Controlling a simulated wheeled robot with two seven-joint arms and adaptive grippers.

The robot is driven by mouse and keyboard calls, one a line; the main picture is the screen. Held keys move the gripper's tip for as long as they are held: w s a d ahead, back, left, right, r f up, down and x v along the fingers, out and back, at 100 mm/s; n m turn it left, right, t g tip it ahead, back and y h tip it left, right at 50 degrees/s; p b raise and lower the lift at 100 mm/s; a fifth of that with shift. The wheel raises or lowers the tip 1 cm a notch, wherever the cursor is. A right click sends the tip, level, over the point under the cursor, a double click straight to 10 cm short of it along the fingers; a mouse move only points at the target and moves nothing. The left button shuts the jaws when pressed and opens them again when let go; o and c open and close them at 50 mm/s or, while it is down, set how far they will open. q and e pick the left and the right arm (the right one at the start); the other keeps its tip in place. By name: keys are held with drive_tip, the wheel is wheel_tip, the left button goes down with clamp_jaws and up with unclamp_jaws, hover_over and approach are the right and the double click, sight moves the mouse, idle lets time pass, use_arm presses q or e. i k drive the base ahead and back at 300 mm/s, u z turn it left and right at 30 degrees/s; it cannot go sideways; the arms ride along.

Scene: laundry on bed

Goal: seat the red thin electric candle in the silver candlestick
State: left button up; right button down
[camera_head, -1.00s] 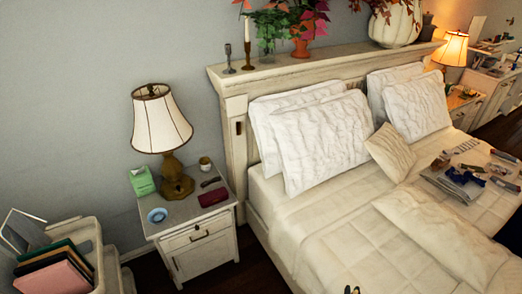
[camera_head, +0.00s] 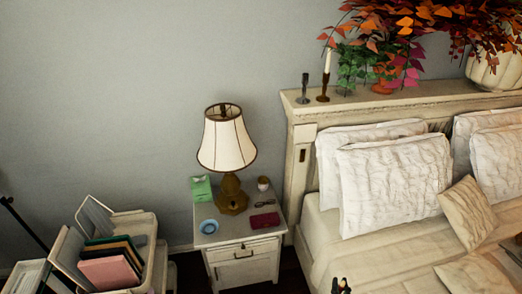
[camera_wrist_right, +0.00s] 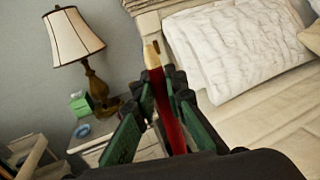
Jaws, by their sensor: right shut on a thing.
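The red thin electric candle (camera_wrist_right: 166,103) has a pale flame-like tip and stands tilted between the fingers of my right gripper (camera_wrist_right: 165,98) in the right wrist view. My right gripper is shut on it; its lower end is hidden. In the head view only the dark tips of my right gripper (camera_head: 341,286) show at the bottom edge, in front of the bed. The silver candlestick (camera_head: 305,90) stands upright and empty at the left end of the headboard shelf, well away from the gripper. My left gripper is not in view.
A brown candlestick (camera_head: 323,93) with a white candle stands just right of the silver one. Leafy plants (camera_head: 380,58) crowd the shelf further right. A lamp (camera_head: 227,140) stands on the nightstand (camera_head: 238,245). An organizer (camera_head: 140,225) is at lower left.

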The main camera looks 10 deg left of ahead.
sight(305, 82)
drive_tip(key=u, duration=0.5)
drive_tip(key=i, duration=1.8)
drive_tip(key=z, duration=0.55)
